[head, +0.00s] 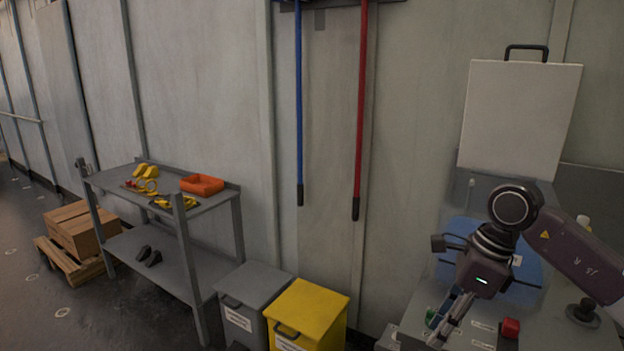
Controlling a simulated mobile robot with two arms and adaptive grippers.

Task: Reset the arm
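My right gripper (452,322) comes in from the right on its arm and points down over a grey worktop at the lower right. Its fingers are small and seen from the side, so I cannot tell whether they are open or shut. A green item (431,317) shows just left of the fingers; I cannot tell whether they touch it. A red block (510,327) stands on the worktop to the right of the fingers. My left gripper is out of view.
A blue panel (467,227) is partly hidden behind my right arm, below a pale board (520,120) with a black handle. A yellow bin (318,305) and a grey bin (250,285) stand left of the worktop. A metal shelf (180,262) holds an orange tray (202,185).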

